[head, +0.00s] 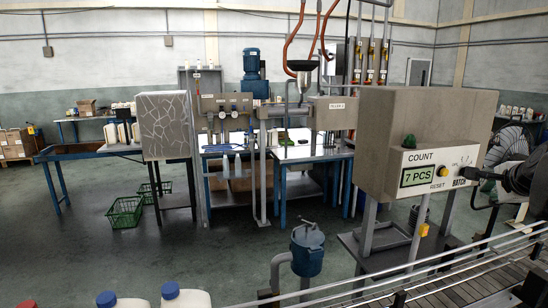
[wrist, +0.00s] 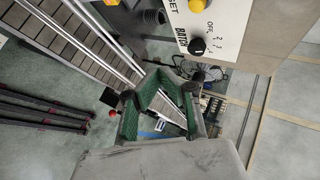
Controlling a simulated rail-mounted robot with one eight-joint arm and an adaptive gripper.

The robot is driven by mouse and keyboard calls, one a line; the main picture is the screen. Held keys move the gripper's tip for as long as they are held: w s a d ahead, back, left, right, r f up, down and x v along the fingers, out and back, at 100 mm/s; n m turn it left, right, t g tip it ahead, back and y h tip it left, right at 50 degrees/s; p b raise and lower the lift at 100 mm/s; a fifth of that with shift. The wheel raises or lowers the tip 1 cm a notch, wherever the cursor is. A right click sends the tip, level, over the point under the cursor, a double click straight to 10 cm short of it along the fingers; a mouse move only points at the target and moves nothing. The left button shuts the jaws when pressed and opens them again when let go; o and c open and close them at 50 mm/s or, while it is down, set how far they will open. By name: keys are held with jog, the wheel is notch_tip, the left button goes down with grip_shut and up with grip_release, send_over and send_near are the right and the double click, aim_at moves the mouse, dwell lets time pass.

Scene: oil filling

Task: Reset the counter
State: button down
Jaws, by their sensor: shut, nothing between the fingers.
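The counter (head: 430,173) is a white panel on a grey-brown box. Its green display (head: 417,176) reads "7 PCS". A yellow button (head: 443,171) sits beside the "RESET" label; it also shows at the top edge of the wrist view (wrist: 198,5). A black selector knob (wrist: 197,46) sits near the "BATCH" label. My gripper (head: 474,173) is in front of the panel's right part, to the right of the yellow button. In the wrist view, my gripper (wrist: 178,68) is shut and empty, its tips below the knob in the picture. Contact with the panel cannot be told.
White bottles (head: 186,297) are at the bottom left. Workbenches and a filling machine stand behind.

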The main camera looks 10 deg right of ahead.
jog(key=shift+w, duration=0.1)
jog(key=w+a+b, duration=0.1)
jog(key=w, duration=0.7)
jog(key=shift+w+a, duration=0.25)
jog(key=shift+a, duration=0.05)
jog(key=shift+w, duration=0.1)
dwell(1.3)
jog(key=shift+w, duration=0.3)
jog(key=shift+w+a, duration=0.15)
jog(key=shift+w, duration=0.35)
dwell(0.9)
dwell(0.4)
jog(key=shift+s, duration=0.9)
jog(key=shift+s+d, duration=0.1)
jog(key=shift+d, duration=0.1)
jog(key=shift+s+d+p, duration=0.15)
jog(key=shift+s+d, duration=0.05)
jog(key=shift+s, duration=1)
jog(key=shift+s+d+p, duration=0.15)
jog(key=shift+s+d, duration=0.05)
jog(key=shift+s, duration=1)
